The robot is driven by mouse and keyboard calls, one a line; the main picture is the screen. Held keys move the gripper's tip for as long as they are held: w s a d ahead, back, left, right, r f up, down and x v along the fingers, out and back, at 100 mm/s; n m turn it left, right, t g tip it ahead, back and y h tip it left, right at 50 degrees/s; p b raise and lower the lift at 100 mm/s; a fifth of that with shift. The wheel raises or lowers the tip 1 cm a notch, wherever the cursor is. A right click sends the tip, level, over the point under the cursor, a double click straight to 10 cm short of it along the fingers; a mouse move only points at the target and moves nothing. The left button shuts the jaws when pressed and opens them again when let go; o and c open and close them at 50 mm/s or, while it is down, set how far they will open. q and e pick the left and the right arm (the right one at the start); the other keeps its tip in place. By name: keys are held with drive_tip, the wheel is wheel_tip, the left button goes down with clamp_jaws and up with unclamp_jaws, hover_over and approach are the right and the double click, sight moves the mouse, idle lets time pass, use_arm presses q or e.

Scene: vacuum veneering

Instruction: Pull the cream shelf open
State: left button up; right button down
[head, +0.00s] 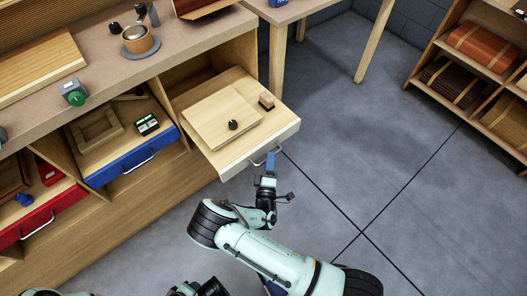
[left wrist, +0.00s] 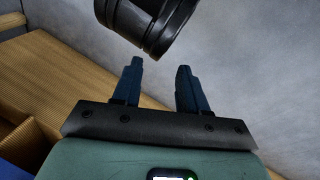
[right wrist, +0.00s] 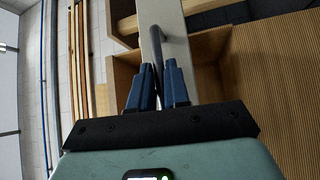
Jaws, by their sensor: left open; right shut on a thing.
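The cream shelf (head: 281,136) stands pulled out from the wooden bench, at the right of the blue shelf. A pale flat board with a black knob (head: 232,124) and a small brush-like block (head: 266,101) lie on it. My right gripper (head: 271,158) is at the metal handle (head: 256,160) on the cream shelf's front. In the right wrist view its fingers (right wrist: 157,72) are shut on the grey handle bar (right wrist: 159,45). My left gripper (left wrist: 159,66) is open and empty in the left wrist view, beside the bench.
The blue shelf (head: 128,165) and red shelf (head: 55,211) sit to the left. A cup-like pot (head: 139,41) and a grey device with a green knob (head: 74,94) stand on the benchtop. Grey floor (head: 350,150) is clear right of the cream shelf, up to a rack (head: 447,50).

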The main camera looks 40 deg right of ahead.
use_arm(q)
drive_tip(key=shift+s+d+r, duration=0.25)
drive_tip(key=shift+s+r, duration=0.1)
drive_tip(key=shift+s, duration=0.15)
use_arm(e)
drive_tip(key=shift+s, duration=1.1)
drive_tip(key=c, duration=1.2)
unclamp_jaws()
drive_tip(key=shift+o, duration=0.2)
use_arm(q)
drive_tip(key=shift+s+d+r+g+h+p, duration=0.35)
drive_tip(key=shift+s+r+p, duration=0.2)
drive_tip(key=shift+s+p, duration=0.15)
use_arm(e)
drive_tip(key=v, duration=1.3)
drive_tip(key=shift+s, duration=0.2)
